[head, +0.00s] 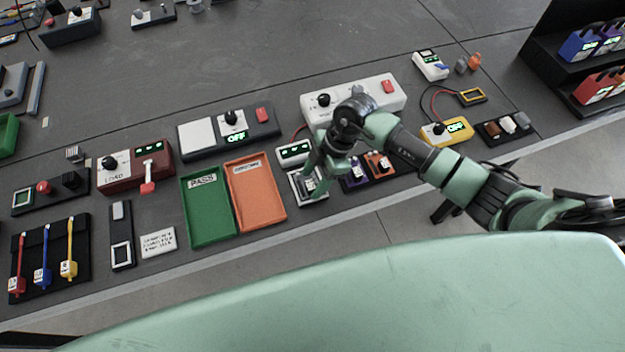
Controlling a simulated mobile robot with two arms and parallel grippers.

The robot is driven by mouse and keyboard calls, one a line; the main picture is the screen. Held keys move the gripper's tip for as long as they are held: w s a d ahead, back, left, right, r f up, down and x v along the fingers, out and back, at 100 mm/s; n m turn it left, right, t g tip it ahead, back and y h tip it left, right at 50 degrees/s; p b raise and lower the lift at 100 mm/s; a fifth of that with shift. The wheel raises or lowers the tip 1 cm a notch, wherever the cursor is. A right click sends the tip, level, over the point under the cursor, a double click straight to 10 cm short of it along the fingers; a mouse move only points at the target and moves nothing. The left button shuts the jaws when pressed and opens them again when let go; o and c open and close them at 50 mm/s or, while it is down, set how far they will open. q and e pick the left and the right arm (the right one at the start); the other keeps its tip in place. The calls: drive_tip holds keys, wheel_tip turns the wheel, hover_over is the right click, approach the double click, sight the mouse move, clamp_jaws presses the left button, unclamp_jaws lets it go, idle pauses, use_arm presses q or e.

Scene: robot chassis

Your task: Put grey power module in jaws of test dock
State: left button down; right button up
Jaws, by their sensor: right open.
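My right gripper (314,180) is open and points down over a small pale-framed dock (297,153) with a green-lit display, which I take to be the test dock. A grey block (309,186), likely the grey power module, shows low between and beside the fingers, in the pale frame at the dock's front. The fingers and wrist partly hide it, so I cannot tell whether the dock's jaws grip it. My left gripper is not in view.
Right of the dock, a purple module (355,174) and an orange module (379,164) sit in a dark rack. Left of it lie an orange tray (257,195) and a green PASS tray (208,207), both empty. A white box (373,94) stands behind my wrist.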

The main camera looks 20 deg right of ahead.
drive_tip(key=b+v, duration=0.1)
drive_tip(key=v, duration=0.5)
drive_tip(key=shift+d+r, duration=0.2)
drive_tip(key=shift+r, duration=0.15)
